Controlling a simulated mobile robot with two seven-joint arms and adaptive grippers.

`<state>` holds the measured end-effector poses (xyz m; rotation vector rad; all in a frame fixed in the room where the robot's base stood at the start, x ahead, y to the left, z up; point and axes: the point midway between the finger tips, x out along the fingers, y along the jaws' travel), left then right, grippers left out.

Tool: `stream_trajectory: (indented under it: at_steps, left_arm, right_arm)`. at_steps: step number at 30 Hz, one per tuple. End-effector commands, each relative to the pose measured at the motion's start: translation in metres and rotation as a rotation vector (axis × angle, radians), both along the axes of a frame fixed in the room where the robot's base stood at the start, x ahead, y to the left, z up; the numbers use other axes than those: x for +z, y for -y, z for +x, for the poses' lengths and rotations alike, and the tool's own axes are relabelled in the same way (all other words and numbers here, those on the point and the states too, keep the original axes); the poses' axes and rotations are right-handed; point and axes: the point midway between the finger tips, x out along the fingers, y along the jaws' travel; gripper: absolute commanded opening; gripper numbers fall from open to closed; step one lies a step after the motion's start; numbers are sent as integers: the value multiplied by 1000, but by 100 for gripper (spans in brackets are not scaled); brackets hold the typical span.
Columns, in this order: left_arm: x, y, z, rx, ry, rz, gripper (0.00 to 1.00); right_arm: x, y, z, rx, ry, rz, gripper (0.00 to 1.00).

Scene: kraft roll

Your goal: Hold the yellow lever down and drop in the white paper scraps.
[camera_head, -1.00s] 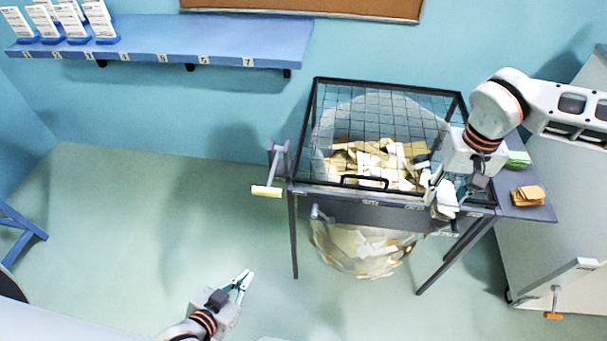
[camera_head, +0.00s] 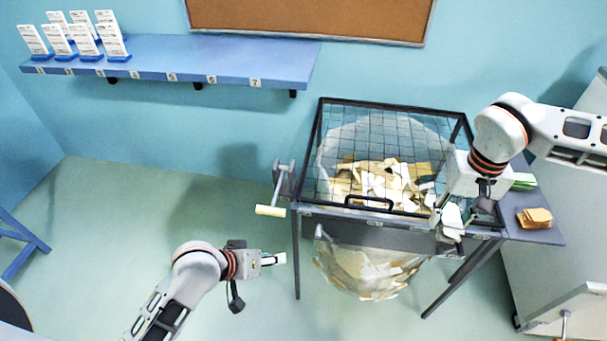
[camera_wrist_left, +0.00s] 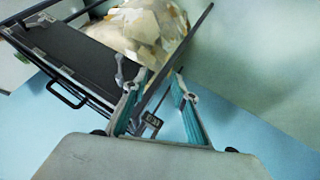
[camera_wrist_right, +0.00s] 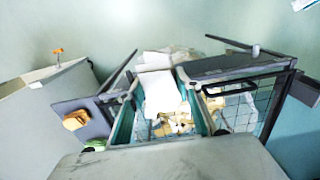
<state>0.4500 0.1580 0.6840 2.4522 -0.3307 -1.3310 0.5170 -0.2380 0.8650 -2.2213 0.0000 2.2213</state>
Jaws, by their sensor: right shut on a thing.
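The yellow lever (camera_head: 270,210) has a pale yellow grip on a grey arm at the left side of the bin stand. My left gripper (camera_head: 280,258) is below and slightly right of the grip in the head view, apart from it. Its fingers stand apart and empty in the left wrist view (camera_wrist_left: 161,75). My right gripper (camera_head: 456,212) is shut on white paper scraps (camera_head: 452,222) at the right front corner of the mesh-topped bin (camera_head: 345,103). The scraps also show between its fingers in the right wrist view (camera_wrist_right: 160,92).
Tan and white scraps (camera_head: 385,180) lie inside the bin under the mesh. A side shelf (camera_head: 550,237) at right holds a tan stack (camera_head: 535,217) and a green stack (camera_head: 523,181). A blue wall shelf (camera_head: 220,60) holds several cards.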

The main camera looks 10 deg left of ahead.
Motion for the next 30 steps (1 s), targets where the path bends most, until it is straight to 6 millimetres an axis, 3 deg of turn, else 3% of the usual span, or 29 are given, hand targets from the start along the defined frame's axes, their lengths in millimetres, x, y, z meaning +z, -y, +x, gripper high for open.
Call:
stream_trajectory:
  at_steps: [6, 13, 24, 30]
  left_arm:
    - [48, 14, 18, -4, -136, -58, 28]
    - [100, 13, 27, -21, -240, -35, 28]
    - [188, -18, 51, -24, -239, 129, 28]
    - [218, -32, 63, -12, -194, 192, 28]
  right_arm:
    - [0, 0, 0, 0, 0, 0, 13]
    - [0, 0, 0, 0, 0, 0, 13]
    - [0, 0, 0, 0, 0, 0, 13]
    - [0, 0, 0, 0, 0, 0, 13]
